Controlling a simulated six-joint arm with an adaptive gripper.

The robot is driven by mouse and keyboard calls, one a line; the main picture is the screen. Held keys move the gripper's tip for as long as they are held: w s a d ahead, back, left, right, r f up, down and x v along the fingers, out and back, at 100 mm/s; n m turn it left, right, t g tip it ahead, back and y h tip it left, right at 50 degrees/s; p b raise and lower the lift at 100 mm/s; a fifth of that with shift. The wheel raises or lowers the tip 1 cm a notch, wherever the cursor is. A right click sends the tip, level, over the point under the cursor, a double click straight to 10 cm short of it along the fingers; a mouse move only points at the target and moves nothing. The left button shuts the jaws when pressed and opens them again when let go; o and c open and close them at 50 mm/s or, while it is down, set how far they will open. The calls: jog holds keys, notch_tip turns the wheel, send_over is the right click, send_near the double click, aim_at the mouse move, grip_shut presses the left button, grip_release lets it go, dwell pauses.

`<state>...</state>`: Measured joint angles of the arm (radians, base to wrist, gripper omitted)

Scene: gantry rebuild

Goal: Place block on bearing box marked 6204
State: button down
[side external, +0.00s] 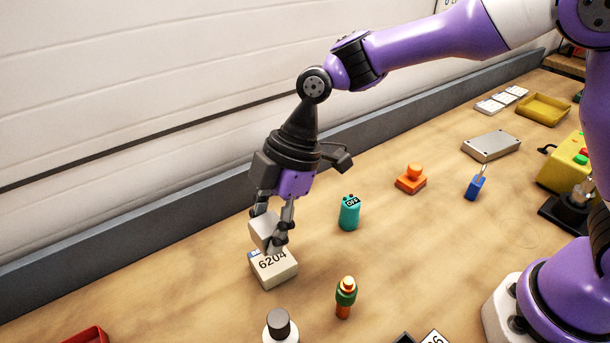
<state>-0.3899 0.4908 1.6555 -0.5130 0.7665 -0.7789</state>
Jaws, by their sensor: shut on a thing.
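The bearing box (275,268) marked 6204 is a pale box lying on the wooden bench at the lower left. My gripper (270,238) points down right over it and is shut on a light grey block (262,230). The block looks slightly tilted and sits at the top of the box, overlapping its far edge in this view. I cannot tell whether the block touches the box. The fingers hide part of the block and part of the box top.
A teal canister (349,213) stands right of my gripper. A green and orange piece (345,297) and a dark-capped white cylinder (280,328) stand nearer. A red tray (88,335) is at the lower left. An orange stamp-like piece (411,179) stands farther back. The bench left of the box is clear.

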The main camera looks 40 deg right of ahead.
aim_at(272, 258)
jog(key=shift+w+f, duration=0.1)
jog(key=shift+f, duration=2)
jog(key=shift+c, duration=1.8)
grip_release()
jog(key=shift+f, duration=0.15)
jog(key=v, duration=1.2)
jog(key=s+d+r+m+t+h, duration=0.1)
jog(key=s+d+m+t+h, duration=0.1)
jog(key=s+d+m, duration=0.3)
jog(key=s+d+r+m+t+h, duration=0.1)
jog(key=s+d+m, duration=0.5)
jog(key=d+m, duration=0.7)
jog(key=t+h, duration=0.1)
jog(key=t, duration=0.1)
jog(key=shift+d+r+t+h, duration=0.2)
jog(key=shift+r+t+h, duration=0.1)
jog(key=shift+r, duration=0.1)
jog(key=shift+s, duration=0.1)
